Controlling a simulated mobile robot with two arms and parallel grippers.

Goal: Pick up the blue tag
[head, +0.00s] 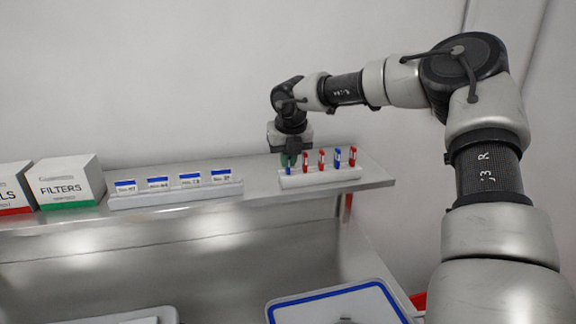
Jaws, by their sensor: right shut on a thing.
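In the head view a white rack (322,178) holds a row of upright tags on the metal shelf. Several are red, such as the red tag (321,159). A blue tag (337,158) stands between red ones toward the right. Another blue tag (288,170) is at the rack's left end, partly hidden under my right gripper. My right gripper (290,158) points down and is shut on this left blue tag, right at the rack. My left gripper is out of view.
A long white holder (176,198) with several blue-topped labels stands left of the rack. A FILTERS box (66,183) and another box (14,189) are further left. A blue-rimmed tray (277,309) is below the shelf. The wall is close behind.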

